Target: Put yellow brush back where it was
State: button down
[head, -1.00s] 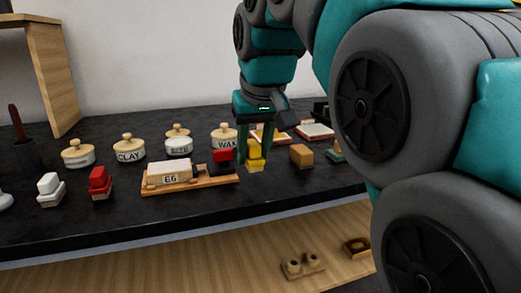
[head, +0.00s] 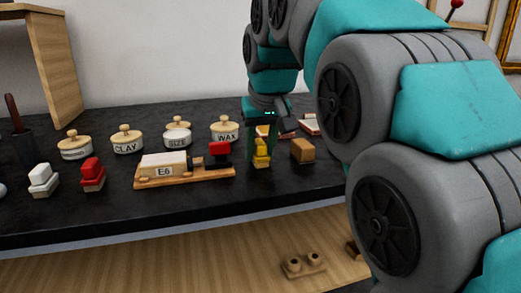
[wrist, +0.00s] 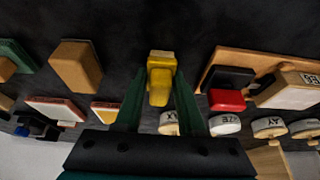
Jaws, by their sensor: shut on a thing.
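The yellow brush (head: 261,152) is upright between the green fingers of my gripper (head: 262,160), which is shut on it. In the wrist view the yellow brush (wrist: 160,82) shows between both fingertips, with a pale block end facing out. Its lower end is at or very close to the black counter; I cannot tell whether it touches. It stands apart from the wooden board (head: 190,178) on its left and from the tan block (head: 302,150) on its right.
Lidded pots, including one marked WAX (head: 225,128), stand behind. A white brush (head: 43,180) and a red brush (head: 93,174) stand at left. Bare counter lies in front.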

jog(key=c, duration=0.5)
grip_release()
jog(key=shift+f, duration=0.1)
jog(key=shift+s+r, duration=0.1)
jog(key=shift+r, duration=0.45)
jog(key=p+v, duration=0.2)
jog(key=v, duration=0.9)
jog(key=shift+p, duration=0.3)
jog(key=shift+s, duration=0.15)
